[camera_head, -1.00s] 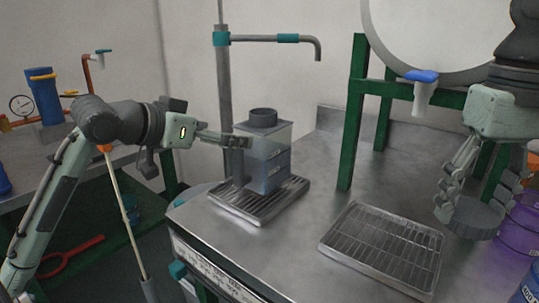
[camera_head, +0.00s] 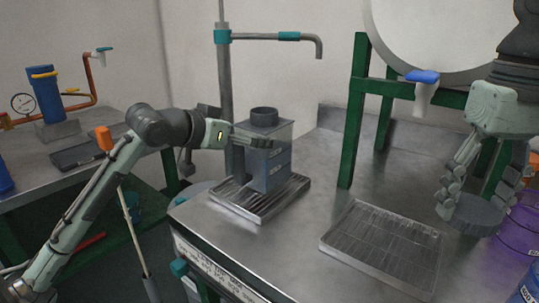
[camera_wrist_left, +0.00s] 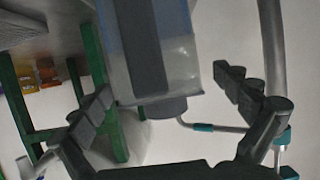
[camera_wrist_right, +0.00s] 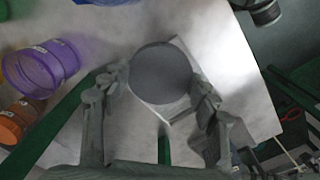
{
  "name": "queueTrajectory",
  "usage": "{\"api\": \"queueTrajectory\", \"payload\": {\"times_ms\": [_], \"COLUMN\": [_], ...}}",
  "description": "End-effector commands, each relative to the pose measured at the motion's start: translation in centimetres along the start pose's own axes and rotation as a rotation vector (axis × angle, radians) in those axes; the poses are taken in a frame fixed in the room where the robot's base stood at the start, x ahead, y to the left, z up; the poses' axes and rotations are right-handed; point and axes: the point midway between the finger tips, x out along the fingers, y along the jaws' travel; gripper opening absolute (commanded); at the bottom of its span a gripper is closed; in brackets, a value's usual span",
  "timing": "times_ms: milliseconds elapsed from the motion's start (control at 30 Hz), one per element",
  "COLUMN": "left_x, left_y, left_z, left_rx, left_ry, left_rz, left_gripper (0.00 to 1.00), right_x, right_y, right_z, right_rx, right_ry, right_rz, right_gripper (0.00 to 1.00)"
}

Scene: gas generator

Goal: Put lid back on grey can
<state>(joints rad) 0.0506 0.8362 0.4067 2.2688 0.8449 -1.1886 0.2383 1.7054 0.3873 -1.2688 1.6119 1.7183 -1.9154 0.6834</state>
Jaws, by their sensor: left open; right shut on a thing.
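The grey can (camera_head: 270,165), box-shaped with a dark round neck (camera_head: 264,117) on top, stands upright on the left drip rack. My left gripper (camera_head: 256,141) is at its upper part. In the left wrist view, its open fingers lie on either side of the can (camera_wrist_left: 165,65), with gaps visible. My right gripper (camera_head: 474,200) is shut on the round dark grey lid (camera_head: 472,214), held at the far right, well away from the can. The right wrist view shows the lid (camera_wrist_right: 160,73) as a flat disc between the fingers.
An empty drip rack (camera_head: 385,245) lies between the can and my right gripper. A tap pipe (camera_head: 285,38) hangs above and behind the can. A green frame (camera_head: 350,130) with a blue-handled tap stands behind. A purple drum (camera_head: 520,225) is below right.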

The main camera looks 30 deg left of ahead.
Motion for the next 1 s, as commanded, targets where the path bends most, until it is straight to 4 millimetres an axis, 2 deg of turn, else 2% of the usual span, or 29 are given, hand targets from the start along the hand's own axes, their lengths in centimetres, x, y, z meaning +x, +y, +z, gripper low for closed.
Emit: {"api": "queueTrajectory", "payload": {"times_ms": [300,700,767,1000], "left_x": [4.3,4.8,4.8,4.8], "left_y": [0.3,0.4,0.4,0.4], "left_z": [-0.2,-0.1,-0.1,-0.1], "left_rx": [-0.002,0.000,0.000,0.000], "left_ry": [0.000,0.000,0.000,0.000], "left_rz": [0.001,0.001,0.001,0.001], "left_gripper": [1.00,1.00,0.95,0.65], "right_x": [-0.8,-0.8,-0.8,-0.8], "right_y": [0.0,0.0,0.0,0.0], "right_z": [0.0,0.0,0.0,0.0], "right_rx": [0.000,0.000,0.000,0.000], "right_ry": [0.000,0.000,0.000,0.000], "right_rz": [0.000,0.000,0.000,0.000], "right_gripper": [0.45,0.45,0.45,0.45]}}
